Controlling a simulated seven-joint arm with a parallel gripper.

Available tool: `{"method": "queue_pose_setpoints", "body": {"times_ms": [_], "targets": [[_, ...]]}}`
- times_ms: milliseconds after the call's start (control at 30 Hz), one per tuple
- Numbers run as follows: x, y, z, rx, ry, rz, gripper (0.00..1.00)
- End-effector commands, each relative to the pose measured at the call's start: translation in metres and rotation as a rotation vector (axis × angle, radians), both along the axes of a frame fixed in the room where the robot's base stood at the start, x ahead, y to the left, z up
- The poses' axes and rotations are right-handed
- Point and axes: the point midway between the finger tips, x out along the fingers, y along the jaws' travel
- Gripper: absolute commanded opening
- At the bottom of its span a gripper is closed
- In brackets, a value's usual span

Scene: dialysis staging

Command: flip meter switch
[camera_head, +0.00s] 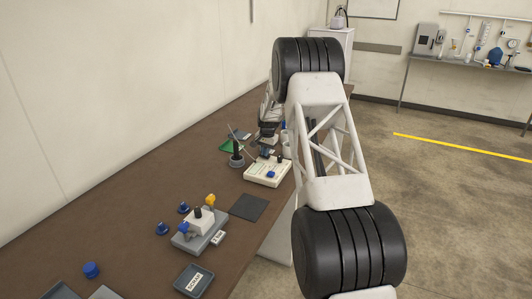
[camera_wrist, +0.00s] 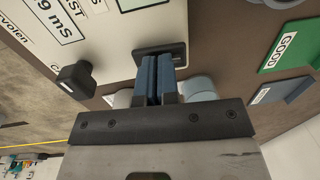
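The meter (camera_head: 266,178) is a cream box on the brown bench, past the middle of the head view. In the wrist view its face (camera_wrist: 110,45) shows a display ending in "ms", a black knob (camera_wrist: 77,80) and a black switch plate (camera_wrist: 160,50). My gripper (camera_wrist: 158,60) has its two blue-padded fingers close together, with the tips at the switch plate. The switch lever is hidden by the fingers. I cannot tell whether it is between them or whether the tips touch the plate. In the head view my gripper (camera_head: 266,150) is over the meter's far side, small and partly hidden.
A green tray (camera_wrist: 292,45) marked GOOD and a blue-grey tray (camera_wrist: 282,90) lie beside the meter. A dark mat (camera_head: 248,207), a grey fixture (camera_head: 197,238) with blue and yellow caps, and a labelled tray (camera_head: 194,281) are nearer. A dark round stand (camera_head: 236,160) is left of the meter.

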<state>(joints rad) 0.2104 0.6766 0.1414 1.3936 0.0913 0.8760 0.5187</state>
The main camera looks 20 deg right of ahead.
Motion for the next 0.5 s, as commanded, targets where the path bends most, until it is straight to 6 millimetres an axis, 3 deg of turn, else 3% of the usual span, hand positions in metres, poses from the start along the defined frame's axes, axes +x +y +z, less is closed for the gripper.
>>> {"method": "queue_pose_setpoints", "body": {"times_ms": [33, 167, 367, 500], "targets": [[-0.006, 0.007, -0.017, 0.007, 0.024, 0.004, 0.0], [-0.007, 0.007, -0.014, 0.008, 0.025, 0.004, 0.0], [-0.006, 0.004, 0.006, 0.006, 0.018, 0.002, 0.0], [-0.004, 0.0, 0.031, 0.002, 0.006, 0.002, 0.0]]}}
